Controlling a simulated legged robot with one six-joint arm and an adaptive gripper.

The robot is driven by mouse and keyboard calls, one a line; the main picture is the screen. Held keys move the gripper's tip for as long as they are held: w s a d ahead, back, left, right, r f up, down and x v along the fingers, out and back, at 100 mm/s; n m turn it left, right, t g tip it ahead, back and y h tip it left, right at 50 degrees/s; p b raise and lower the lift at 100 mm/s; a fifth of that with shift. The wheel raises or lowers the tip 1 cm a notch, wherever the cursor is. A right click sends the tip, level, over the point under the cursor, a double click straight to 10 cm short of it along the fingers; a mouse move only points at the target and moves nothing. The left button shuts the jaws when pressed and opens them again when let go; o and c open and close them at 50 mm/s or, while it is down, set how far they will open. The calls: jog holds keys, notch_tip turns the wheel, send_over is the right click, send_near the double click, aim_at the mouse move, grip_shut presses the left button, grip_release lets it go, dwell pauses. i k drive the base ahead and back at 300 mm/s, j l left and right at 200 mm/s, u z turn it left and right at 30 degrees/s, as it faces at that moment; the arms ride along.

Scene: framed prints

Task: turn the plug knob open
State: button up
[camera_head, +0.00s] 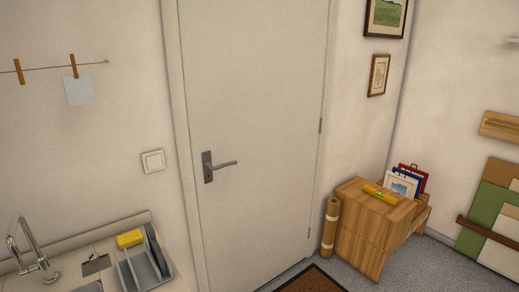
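No part of my gripper shows in the head view. A chrome tap (34,247) stands at the sink in the lower left corner. A small dark grey flat piece (96,264) with a little raised part lies on the counter to its right. I cannot tell for sure which part is the plug knob; it may be this piece or something small beside the tap, or it may be out of view. Only a sliver of the sink basin (90,287) shows at the bottom edge.
A grey rack (143,264) with a yellow sponge (129,239) stands right of the tap. A closed white door (256,130) with a lever handle (220,165) is at centre. A wooden cabinet (370,232) and a brown roll (330,229) stand at right. A doormat (312,281) lies on the floor.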

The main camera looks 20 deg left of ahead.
aim_at(94, 258)
jog(key=i+u, duration=0.15)
jog(key=u, duration=0.25)
jog(key=i+u, duration=0.15)
jog(key=u, duration=0.25)
jog(key=i+u, duration=0.15)
jog(key=u, duration=0.25)
jog(key=i+l+u, duration=0.1)
jog(key=u, duration=0.3)
jog(key=i+l+u, duration=0.15)
jog(key=i+u, duration=0.15)
jog(key=u, duration=0.15)
jog(key=i+l+u, duration=0.25)
jog(key=u, duration=0.2)
jog(key=i+l+u, duration=0.2)
jog(key=l+u, duration=0.2)
